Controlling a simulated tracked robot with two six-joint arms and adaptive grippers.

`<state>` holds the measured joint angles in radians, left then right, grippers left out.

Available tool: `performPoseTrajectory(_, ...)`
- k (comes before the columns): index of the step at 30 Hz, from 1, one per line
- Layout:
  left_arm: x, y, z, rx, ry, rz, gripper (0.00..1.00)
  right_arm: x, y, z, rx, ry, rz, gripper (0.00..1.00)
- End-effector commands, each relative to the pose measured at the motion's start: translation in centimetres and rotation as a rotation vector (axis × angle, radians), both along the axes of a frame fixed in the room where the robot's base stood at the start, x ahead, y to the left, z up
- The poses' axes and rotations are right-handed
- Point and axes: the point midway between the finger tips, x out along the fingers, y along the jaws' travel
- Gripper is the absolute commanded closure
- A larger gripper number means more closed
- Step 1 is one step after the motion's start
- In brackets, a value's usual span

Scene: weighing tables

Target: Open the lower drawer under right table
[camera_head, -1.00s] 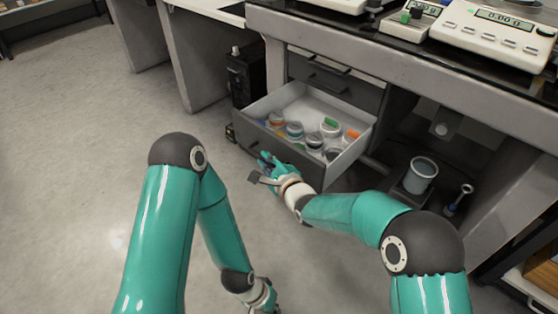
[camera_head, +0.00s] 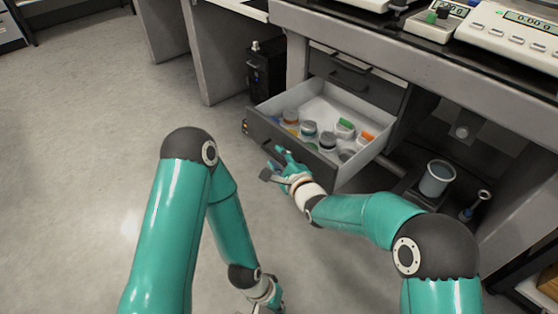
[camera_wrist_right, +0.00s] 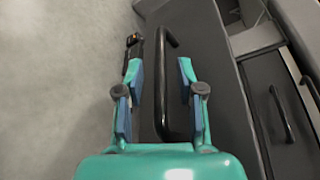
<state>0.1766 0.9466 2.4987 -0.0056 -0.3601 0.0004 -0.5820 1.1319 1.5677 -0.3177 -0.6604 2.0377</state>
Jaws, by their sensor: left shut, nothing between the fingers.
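The lower drawer (camera_head: 258,131) under the right table (camera_head: 420,62) is pulled out, with its light inside and several small jars showing in the head view. My right gripper (camera_head: 273,168) is at the outer side of its dark front. In the right wrist view its fingers (camera_wrist_right: 160,95) are open, one on each side of the black bar handle (camera_wrist_right: 167,75), with gaps visible on both sides. My left gripper (camera_head: 268,302) is low at the bottom edge of the head view, away from the drawer, shut and partly cut off.
A closed upper drawer (camera_head: 372,86) sits above the open one. A black box-shaped unit (camera_head: 266,72) stands left of the drawers. A grey-white container (camera_head: 437,178) stands on the right under the table. Scales (camera_head: 505,30) stand on top. The floor at left is clear.

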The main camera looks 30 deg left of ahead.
Motion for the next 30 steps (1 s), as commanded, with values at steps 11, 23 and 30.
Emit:
performPoseTrajectory(11, 0.0, 0.0, 0.1, 0.000, 0.000, 0.000, 1.00, -1.8, -2.4, 0.7, 0.001, 0.002, -0.004, 0.63)
performPoseTrajectory(23, 0.0, 0.0, 0.1, 0.000, 0.000, 0.000, 1.00, -6.2, -7.8, 2.2, 0.000, 0.001, -0.002, 0.63)
performPoseTrajectory(30, 0.0, 0.0, 0.1, 0.000, 0.000, 0.000, 1.00, -7.3, -9.0, 2.5, 0.000, 0.000, 0.000, 0.63)
